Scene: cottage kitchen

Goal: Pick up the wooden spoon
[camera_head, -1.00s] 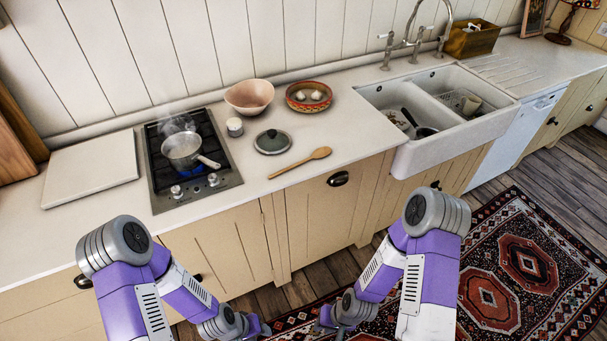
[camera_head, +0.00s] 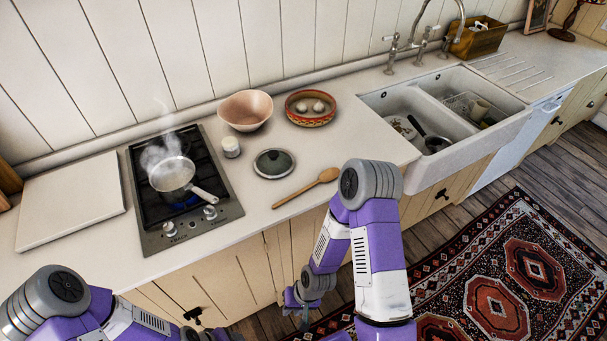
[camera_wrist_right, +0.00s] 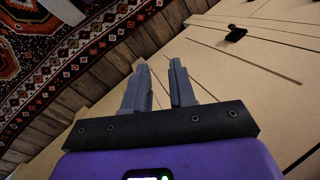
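The wooden spoon (camera_head: 308,188) lies on the white countertop near its front edge, its bowl end to the right and its handle pointing left. Nothing touches it. My right gripper (camera_head: 304,318) hangs below the counter's edge, in front of the cabinets, apart from the spoon. In the right wrist view its two grey fingers (camera_wrist_right: 159,65) stand apart with nothing between them, facing the cabinet fronts; the spoon is not in that view. My left gripper is barely visible at the bottom edge of the head view, and its fingers cannot be made out.
Behind the spoon are a lid (camera_head: 274,163), a small white jar (camera_head: 231,147), a pink bowl (camera_head: 246,110) and a patterned dish (camera_head: 310,108). A steaming pan (camera_head: 172,173) sits on the hob (camera_head: 148,219). The sink (camera_head: 408,158) is right. Counter around the spoon is clear.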

